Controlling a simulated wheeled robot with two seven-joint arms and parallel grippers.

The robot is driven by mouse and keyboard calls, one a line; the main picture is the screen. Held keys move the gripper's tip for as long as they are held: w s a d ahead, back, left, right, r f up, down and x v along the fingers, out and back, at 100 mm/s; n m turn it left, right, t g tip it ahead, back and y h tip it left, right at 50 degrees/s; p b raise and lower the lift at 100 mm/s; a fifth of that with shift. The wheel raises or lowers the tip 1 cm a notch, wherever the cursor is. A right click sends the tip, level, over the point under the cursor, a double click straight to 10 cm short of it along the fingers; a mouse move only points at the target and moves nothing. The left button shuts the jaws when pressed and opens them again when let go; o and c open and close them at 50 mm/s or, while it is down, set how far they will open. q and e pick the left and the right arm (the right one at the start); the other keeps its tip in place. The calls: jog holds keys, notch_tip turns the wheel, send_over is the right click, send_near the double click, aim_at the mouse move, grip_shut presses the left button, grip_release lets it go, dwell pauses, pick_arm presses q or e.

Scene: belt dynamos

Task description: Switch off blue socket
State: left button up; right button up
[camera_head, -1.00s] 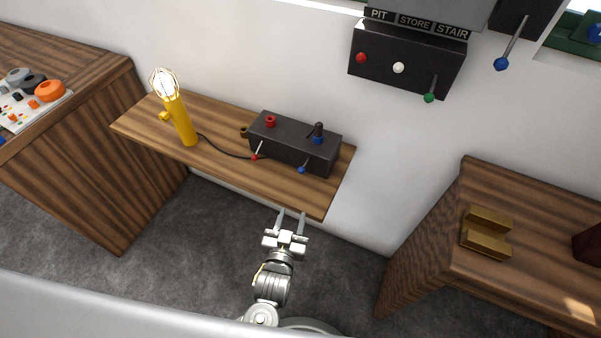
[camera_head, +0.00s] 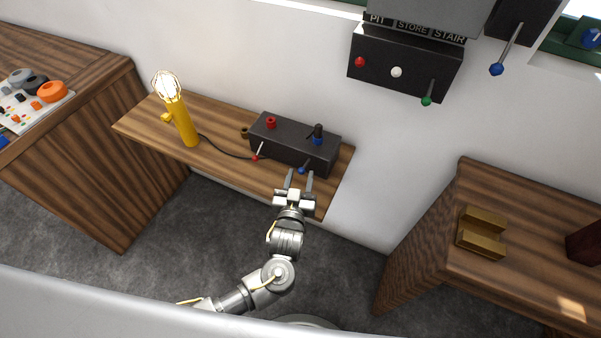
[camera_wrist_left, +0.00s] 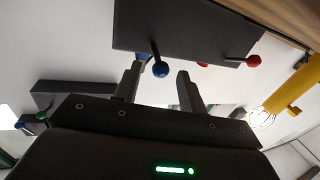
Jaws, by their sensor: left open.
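A black socket box (camera_head: 280,143) lies on the wooden shelf. It has a red socket (camera_head: 271,122) at its left and a blue socket (camera_head: 318,140) at its right, with a black plug (camera_head: 318,130) in the blue one. A red-tipped lever (camera_head: 256,156) and a blue-tipped lever (camera_head: 302,169) stick out of its front. My left gripper (camera_head: 300,174) is open at the blue-tipped lever. In the left wrist view the blue knob (camera_wrist_left: 160,69) shows between the two fingertips; contact cannot be told. My right gripper is not in view.
A lit yellow lamp (camera_head: 181,120) stands on the shelf (camera_head: 222,161), left of the box. A black wall box (camera_head: 405,65) with levers hangs above. A wooden cabinet (camera_head: 440,220) with a brass block (camera_head: 482,232) stands at right.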

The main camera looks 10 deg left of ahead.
pick_arm(q)
jog(key=shift+w, duration=0.6)
